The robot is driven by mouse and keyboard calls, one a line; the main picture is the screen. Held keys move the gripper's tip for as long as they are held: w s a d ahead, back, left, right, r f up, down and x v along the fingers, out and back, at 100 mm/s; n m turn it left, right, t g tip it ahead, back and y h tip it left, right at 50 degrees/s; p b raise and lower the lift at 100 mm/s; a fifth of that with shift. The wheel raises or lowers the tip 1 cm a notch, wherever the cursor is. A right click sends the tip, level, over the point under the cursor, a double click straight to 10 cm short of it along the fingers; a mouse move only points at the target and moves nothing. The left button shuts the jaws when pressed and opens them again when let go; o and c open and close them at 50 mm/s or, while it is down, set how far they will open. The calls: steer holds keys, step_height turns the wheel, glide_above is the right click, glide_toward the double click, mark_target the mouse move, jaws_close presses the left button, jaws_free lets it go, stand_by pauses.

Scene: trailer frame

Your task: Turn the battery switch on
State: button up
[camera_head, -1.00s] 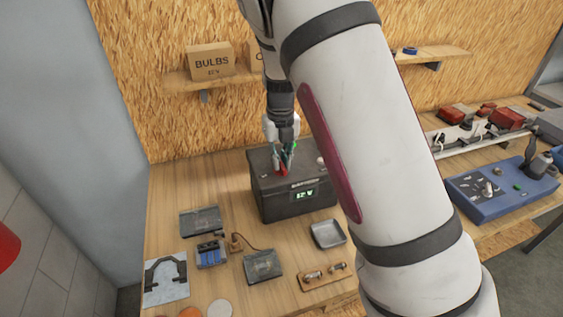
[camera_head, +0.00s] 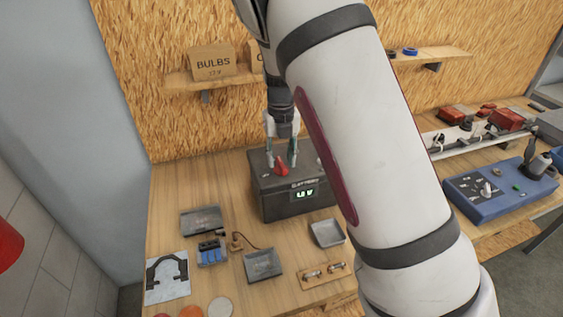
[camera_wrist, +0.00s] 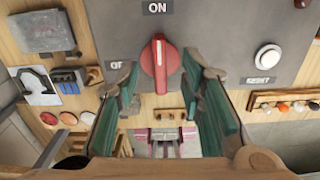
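The battery (camera_head: 290,201) is a dark box on the workbench with a red switch knob (camera_head: 281,169) on top. In the wrist view the knob (camera_wrist: 160,64) stands in line with the ON label (camera_wrist: 157,8), its white mark toward it. The OFF label (camera_wrist: 115,65) is at the left, partly covered by a finger.
A white RESET button (camera_wrist: 268,57) is right of the knob. Small trays (camera_head: 327,233), a blue component (camera_head: 211,252) and discs lie on the bench in front. A blue device (camera_head: 490,195) stands at the right. A shelf with a BULBS box (camera_head: 213,64) is behind.

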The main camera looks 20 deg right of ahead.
steer(key=shift+r+p, duration=0.4)
steer(key=shift+r, duration=1.95)
steer(key=shift+s+r+n, duration=0.15)
steer(key=shift+r+n, duration=0.15)
steer(key=s+r+n+t+y+b, duration=0.25)
steer(key=s+r+n, duration=0.85)
steer(key=n, duration=0.6)
steer(key=s+r+n+t+h+b, duration=0.1)
steer(key=s+n+t+h+b, duration=0.1)
steer(key=s+n, duration=1.1)
steer(key=shift+s+n+t+b, duration=0.15)
steer(key=shift+n+t+b, duration=0.4)
steer(key=shift+n, duration=2.45)
